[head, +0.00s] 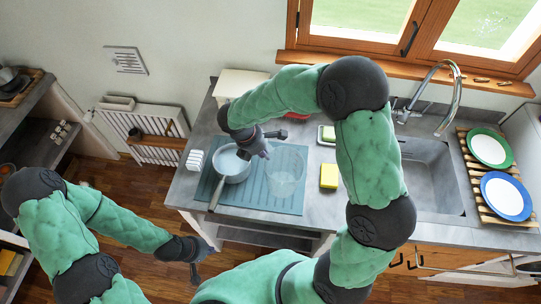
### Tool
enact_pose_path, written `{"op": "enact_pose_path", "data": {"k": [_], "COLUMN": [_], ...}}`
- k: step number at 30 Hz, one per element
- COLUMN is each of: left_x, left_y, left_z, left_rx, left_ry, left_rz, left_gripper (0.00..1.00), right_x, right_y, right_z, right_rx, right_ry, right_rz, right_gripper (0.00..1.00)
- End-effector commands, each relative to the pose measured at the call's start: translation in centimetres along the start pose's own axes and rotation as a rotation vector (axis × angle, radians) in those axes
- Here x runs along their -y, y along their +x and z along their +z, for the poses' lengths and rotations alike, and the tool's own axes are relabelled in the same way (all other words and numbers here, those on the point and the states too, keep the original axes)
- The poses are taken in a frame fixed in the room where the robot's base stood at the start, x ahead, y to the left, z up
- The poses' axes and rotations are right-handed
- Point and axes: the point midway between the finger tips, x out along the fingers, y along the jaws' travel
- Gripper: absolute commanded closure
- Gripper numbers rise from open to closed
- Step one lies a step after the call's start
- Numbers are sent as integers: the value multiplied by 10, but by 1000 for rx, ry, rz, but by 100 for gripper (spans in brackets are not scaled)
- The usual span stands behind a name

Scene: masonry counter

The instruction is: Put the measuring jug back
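The measuring jug (285,184) looks like the clear, see-through vessel standing on a blue-grey ribbed mat (290,206) on the counter. A light saucepan (234,168) stands on the mat to its left, its handle pointing toward the front edge. My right gripper (258,148) hangs over the back of the mat, above and behind the pan and jug. Its fingers are small and partly hidden, so their opening is unclear. My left gripper (203,262) is low, in front of the counter's left front, with its fingers spread and nothing between them.
A yellow sponge (329,176) lies right of the mat, with a small dish (327,135) behind it. A white rack (195,160) is left of the mat. The sink (432,178) and plates (489,149) on a wooden rack are farther right. My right arm crosses over the counter.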

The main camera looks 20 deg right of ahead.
Motion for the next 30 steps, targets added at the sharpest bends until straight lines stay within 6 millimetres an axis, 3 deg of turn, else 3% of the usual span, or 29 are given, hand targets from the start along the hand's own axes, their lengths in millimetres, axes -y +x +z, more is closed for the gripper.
{"op": "enact_pose_path", "data": {"k": [3,9,17,24,30], "left_x": [1,1,2,2,2], "left_y": [2,4,4,7,6], "left_z": [0,0,0,-1,-1], "left_rx": [0,-1,-1,-1,-1], "left_ry": [0,0,0,0,0], "left_rz": [0,0,0,0,0], "left_gripper": [100,100,100,100,100], "right_x": [-11,-25,-32,-35,-36], "right_y": [26,54,68,97,99], "right_z": [8,16,19,11,10], "right_rx": [0,0,0,0,1], "right_ry": [0,0,0,-1,0], "right_rz": [-5,-2,-1,-1,1], "right_gripper": [100,100,100,100,100]}}
